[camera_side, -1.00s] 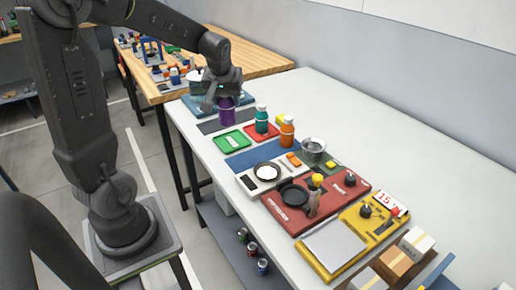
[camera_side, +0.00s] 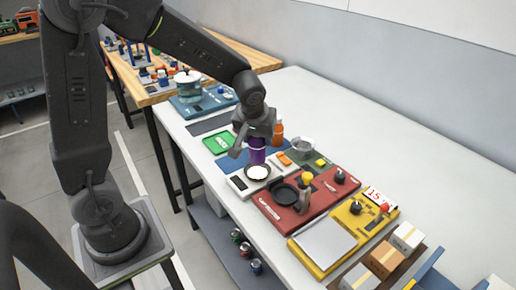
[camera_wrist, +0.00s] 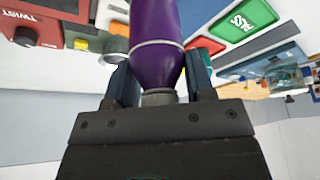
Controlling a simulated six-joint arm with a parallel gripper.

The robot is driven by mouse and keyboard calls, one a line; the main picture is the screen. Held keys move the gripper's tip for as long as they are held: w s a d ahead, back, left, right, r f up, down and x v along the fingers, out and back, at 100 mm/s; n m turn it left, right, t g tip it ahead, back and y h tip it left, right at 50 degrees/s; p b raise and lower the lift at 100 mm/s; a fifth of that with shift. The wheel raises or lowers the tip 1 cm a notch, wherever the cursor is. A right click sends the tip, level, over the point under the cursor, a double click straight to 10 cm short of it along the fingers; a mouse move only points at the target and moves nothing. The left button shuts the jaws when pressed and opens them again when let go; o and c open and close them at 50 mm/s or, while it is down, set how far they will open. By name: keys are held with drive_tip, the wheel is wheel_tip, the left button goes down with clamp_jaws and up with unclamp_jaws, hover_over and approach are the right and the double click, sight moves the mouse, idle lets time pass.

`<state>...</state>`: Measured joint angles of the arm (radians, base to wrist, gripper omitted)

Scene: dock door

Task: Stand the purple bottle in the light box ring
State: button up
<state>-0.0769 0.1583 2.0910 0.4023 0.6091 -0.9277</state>
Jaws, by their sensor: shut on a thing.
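The purple bottle (camera_side: 257,152) is upright in my gripper (camera_side: 256,137) in the side view. My gripper is shut around its upper part. In the wrist view the purple bottle (camera_wrist: 156,45) shows between the two fingers (camera_wrist: 160,85). The light box (camera_side: 239,184) is a white box with a dark ring (camera_side: 258,172) around a bright white disc. In the side view the bottle's lower end shows just above and behind the ring, whose lit disc is visible. The bottle's exact height over the box is hard to tell.
The red station (camera_side: 318,203) with a black pan and knobs stands to the right of the light box. An orange bottle (camera_side: 277,132) and a metal pot (camera_side: 303,146) stand behind. The table's far right is clear.

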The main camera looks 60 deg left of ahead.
sight(258, 150)
drive_tip(key=shift+f, duration=2)
drive_tip(key=shift+f, duration=0.3)
drive_tip(key=o, duration=1)
